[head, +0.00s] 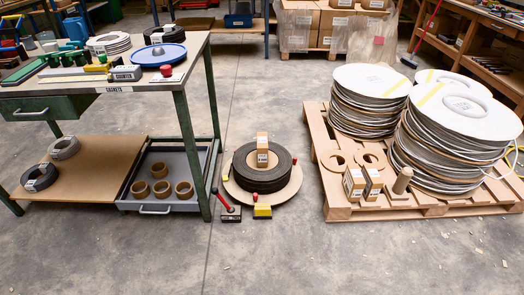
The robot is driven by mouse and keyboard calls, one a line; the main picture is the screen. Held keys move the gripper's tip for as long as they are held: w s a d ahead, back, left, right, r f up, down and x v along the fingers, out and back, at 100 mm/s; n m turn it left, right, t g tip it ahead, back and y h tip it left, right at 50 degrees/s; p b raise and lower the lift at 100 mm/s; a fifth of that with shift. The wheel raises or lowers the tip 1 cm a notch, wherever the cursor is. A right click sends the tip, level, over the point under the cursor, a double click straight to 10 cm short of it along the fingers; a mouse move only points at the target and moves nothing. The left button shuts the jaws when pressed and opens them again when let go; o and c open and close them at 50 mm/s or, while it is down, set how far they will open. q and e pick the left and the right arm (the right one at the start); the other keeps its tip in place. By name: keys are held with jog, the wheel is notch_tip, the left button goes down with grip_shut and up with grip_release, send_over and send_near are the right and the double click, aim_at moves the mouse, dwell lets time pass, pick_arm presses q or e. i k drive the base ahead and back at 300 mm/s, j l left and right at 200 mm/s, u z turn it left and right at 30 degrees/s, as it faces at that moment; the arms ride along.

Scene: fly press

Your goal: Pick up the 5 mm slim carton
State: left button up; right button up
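Several small brown cartons with white labels are in view. One narrow upright carton (262,146) stands on a stack of black rings (262,179) on the floor in the middle. Two more stand side by side on the pallet's near left part: a left carton (354,184) and a slimmer-looking right carton (372,183). The label print is too small to read, so I cannot tell which is the 5 mm one. Neither of my grippers shows in the head view.
The wooden pallet (433,209) at right carries tall stacks of white discs (370,85), brown rings and a tan cylinder (402,180). A green-legged workbench (183,95) stands left. A red-handled tool (229,208) and yellow block (262,210) lie before the rings. The foreground floor is clear.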

aim_at(263, 148)
jog(key=z, duration=0.5)
jog(key=i+j+z, duration=0.15)
jog(key=z, duration=0.2)
jog(key=i+j+z, duration=0.1)
jog(key=j+z, duration=0.25)
jog(key=i+j+z, duration=0.1)
jog(key=j+z, duration=0.2)
